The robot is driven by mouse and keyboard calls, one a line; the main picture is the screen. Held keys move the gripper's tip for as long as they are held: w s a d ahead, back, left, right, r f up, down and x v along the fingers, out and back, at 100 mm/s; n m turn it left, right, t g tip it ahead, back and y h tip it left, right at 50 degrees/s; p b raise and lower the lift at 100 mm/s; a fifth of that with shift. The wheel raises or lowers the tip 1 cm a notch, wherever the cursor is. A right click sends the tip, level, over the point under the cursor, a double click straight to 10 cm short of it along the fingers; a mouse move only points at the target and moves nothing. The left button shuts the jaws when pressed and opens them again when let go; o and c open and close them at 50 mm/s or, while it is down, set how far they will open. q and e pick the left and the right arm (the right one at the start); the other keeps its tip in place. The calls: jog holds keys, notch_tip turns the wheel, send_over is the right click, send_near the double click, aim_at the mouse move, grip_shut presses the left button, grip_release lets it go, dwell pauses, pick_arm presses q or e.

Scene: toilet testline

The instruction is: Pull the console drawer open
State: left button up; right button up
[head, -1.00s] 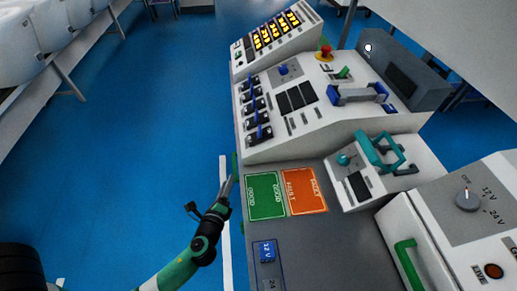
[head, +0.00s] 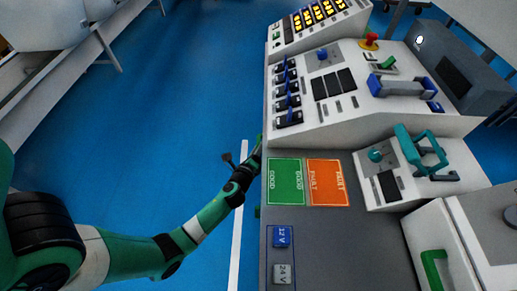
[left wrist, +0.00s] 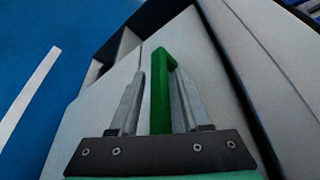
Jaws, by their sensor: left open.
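The grey and white console (head: 330,245) fills the right side of the head view. In the left wrist view, a green bar handle (left wrist: 161,110) stands out from a pale front panel (left wrist: 75,125), which I take to be the drawer's front. My left gripper (left wrist: 160,82) is open, with one finger on each side of this handle; I cannot tell whether either finger touches it. In the head view my left gripper (head: 257,153) is at the console's left edge, small and partly hidden. How far the drawer stands out is unclear. My right gripper is out of view.
The console top carries a green GOOD mat (head: 286,182), an orange FAULT mat (head: 327,182), a teal-handled fixture (head: 425,160) and a blue 12 V block (head: 282,237). Blue floor (head: 170,120) with a white line lies clear to the left.

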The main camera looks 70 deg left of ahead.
pick_arm(q)
grip_shut()
dwell(1.4)
